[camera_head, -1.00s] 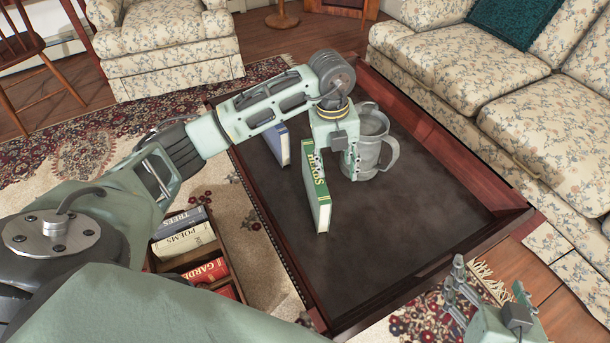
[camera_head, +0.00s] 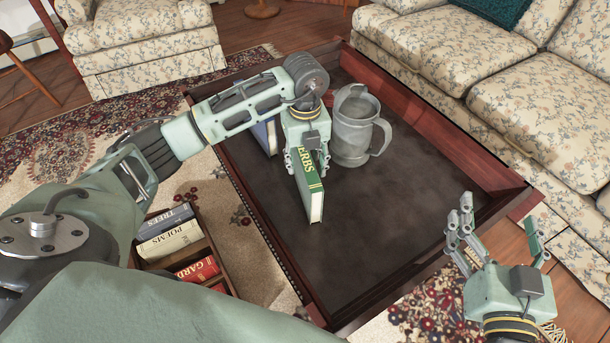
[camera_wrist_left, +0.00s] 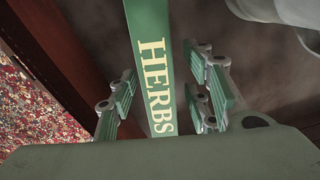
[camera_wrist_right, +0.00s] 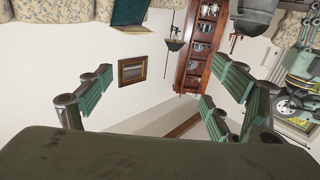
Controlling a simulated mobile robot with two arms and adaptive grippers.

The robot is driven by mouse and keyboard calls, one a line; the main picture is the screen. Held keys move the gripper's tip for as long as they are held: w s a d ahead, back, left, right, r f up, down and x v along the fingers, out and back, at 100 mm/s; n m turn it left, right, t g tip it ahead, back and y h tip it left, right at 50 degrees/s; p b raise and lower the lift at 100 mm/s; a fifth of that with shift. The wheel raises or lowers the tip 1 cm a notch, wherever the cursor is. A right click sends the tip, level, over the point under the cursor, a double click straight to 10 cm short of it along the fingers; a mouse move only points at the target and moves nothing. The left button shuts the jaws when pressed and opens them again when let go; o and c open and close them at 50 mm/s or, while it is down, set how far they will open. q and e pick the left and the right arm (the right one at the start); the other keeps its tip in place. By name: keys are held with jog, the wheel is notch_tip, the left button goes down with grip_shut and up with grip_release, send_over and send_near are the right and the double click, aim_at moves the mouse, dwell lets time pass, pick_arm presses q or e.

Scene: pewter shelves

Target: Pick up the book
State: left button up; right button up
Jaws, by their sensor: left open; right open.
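A green book with HERBS on its spine (camera_head: 313,195) stands upright on the dark tray-like table (camera_head: 390,230). My left gripper (camera_head: 307,160) is above it with fingers open on either side of the book's upper part. In the left wrist view the HERBS spine (camera_wrist_left: 155,85) runs between the open fingers (camera_wrist_left: 160,105), with a gap visible on both sides. My right gripper (camera_head: 497,235) is open and empty over the table's near right corner; its open fingers (camera_wrist_right: 155,100) also show in the right wrist view.
A grey metal mug (camera_head: 353,135) stands just right of the green book. A blue book (camera_head: 265,137) stands behind it to the left. A wooden crate (camera_head: 222,257) of several books is left of the table. Raised wooden rims edge the table; its near right is clear.

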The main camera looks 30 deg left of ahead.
pick_arm(q)
notch_tip(320, 180, down, 3)
jog(key=shift+f+b, duration=0.2)
jog(key=shift+b, duration=0.3)
pick_arm(e)
notch_tip(320, 180, up, 6)
jog(key=t+y, duration=0.1)
jog(key=t, duration=0.2)
jog(key=shift+s+a, duration=0.25)
jog(key=shift+a, duration=0.1)
pick_arm(q)
jog(key=shift+c, duration=0.2)
grip_shut()
jog(key=shift+r, duration=0.1)
